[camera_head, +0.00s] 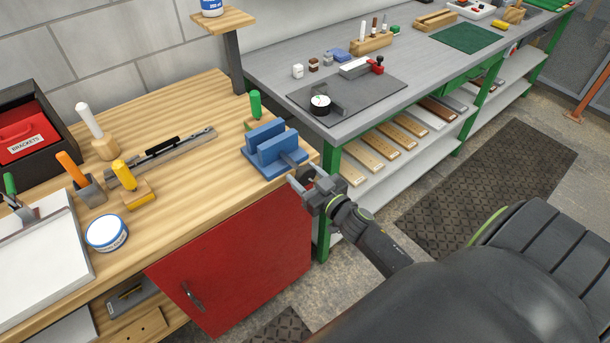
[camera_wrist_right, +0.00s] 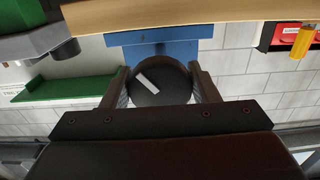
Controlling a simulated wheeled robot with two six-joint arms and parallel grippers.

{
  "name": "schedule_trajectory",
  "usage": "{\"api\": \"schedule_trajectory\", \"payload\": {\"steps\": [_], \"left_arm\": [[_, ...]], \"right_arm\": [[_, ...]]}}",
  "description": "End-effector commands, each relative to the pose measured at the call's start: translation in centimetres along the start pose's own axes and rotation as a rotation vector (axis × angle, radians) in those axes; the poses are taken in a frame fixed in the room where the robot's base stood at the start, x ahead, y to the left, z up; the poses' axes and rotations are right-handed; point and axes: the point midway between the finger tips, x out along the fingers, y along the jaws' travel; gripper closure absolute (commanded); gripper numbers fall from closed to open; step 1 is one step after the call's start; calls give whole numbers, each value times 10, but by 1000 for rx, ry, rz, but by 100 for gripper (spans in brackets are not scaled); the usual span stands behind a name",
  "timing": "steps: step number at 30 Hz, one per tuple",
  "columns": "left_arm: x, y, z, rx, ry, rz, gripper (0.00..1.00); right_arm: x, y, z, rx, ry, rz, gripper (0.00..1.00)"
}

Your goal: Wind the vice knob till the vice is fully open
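The blue vice (camera_head: 274,149) is fixed at the right front corner of the wooden bench. Its two upright jaws stand apart with a narrow gap between them. In the right wrist view the blue vice body (camera_wrist_right: 160,42) is behind the dark round vice knob (camera_wrist_right: 165,95), which has a white mark slanting on its face. My right gripper (camera_head: 303,180) is at the knob, in front of the bench edge. In the wrist view its two fingers (camera_wrist_right: 160,84) lie on both sides of the knob and appear to touch it. My left gripper is not in view.
A green-handled tool (camera_head: 255,104) stands just behind the vice. The wooden bench (camera_head: 205,190) has a red cabinet door (camera_head: 240,265) below. A grey bench (camera_head: 300,72) with a dark mat stands to the right. The floor in front is open.

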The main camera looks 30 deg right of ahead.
Motion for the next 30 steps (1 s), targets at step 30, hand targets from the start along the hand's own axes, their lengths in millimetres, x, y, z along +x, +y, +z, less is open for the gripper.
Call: {"api": "schedule_trajectory", "payload": {"steps": [30], "left_arm": [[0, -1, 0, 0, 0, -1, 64]], "right_arm": [[0, 2, 0, -508, -1, 0, 68]]}}
